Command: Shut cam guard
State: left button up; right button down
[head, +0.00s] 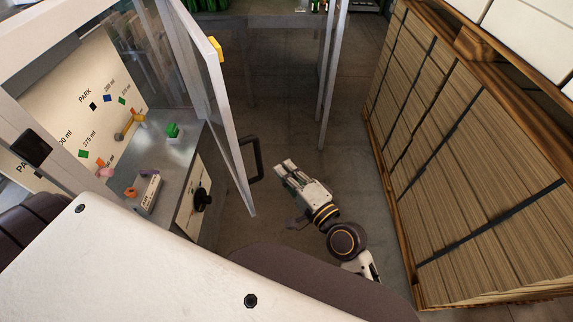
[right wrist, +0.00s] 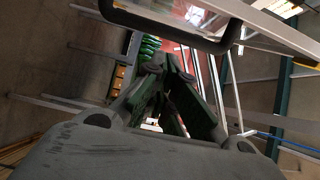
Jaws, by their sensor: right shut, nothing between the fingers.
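The cam guard (head: 213,100) is a clear panel in a grey frame, swung open on the right side of the machine in the head view. Its dark handle (head: 257,160) sticks out on the right, low on the panel. The handle also shows at the top of the right wrist view (right wrist: 170,28). My right gripper (head: 284,166) is shut and empty, a little to the right of the handle and apart from it. Its fingers (right wrist: 168,75) meet in the right wrist view, below the handle. My left gripper is not in view.
Inside the machine are a green block (head: 173,131), orange and purple parts and a backboard (head: 85,90) marked PARK and with ml sizes. A black knob (head: 202,199) is on the machine's side. Stacked cardboard (head: 470,170) stands right. Floor (head: 285,110) between is clear.

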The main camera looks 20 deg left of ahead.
jog(key=s+d, duration=0.2)
jog(key=s, duration=0.4)
jog(key=shift+s+b, duration=0.15)
jog(key=shift+b, duration=0.3)
jog(key=shift+d, duration=0.1)
